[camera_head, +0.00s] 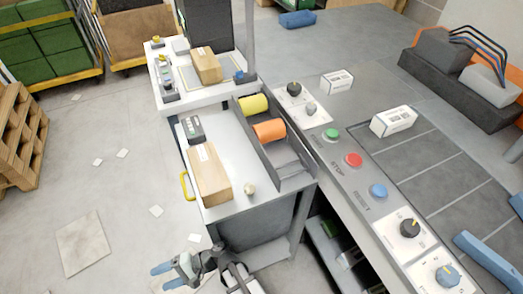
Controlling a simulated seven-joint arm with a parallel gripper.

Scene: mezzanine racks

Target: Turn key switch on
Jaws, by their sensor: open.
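A long grey control panel runs down the right. At its far end a white plate (283,102) carries a black rotary knob (294,89) and a small grey metallic switch (310,108). At the near end are a black knob with a yellow mark (409,227) and a blue knob (447,275), each on a white plate. Which of these is the key switch is too small to tell. My gripper (168,276) is at the bottom left, open and empty, with blue fingertips pointing left. It is low beside the cart and far from the panel's switches.
Green START (331,134), red STOP (353,160) and blue RESET (378,191) buttons line the panel. White boxes (393,121) lie on it. A white cart (231,133) with a cardboard box (208,174) stands between my gripper and the panel. Floor at left is mostly clear.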

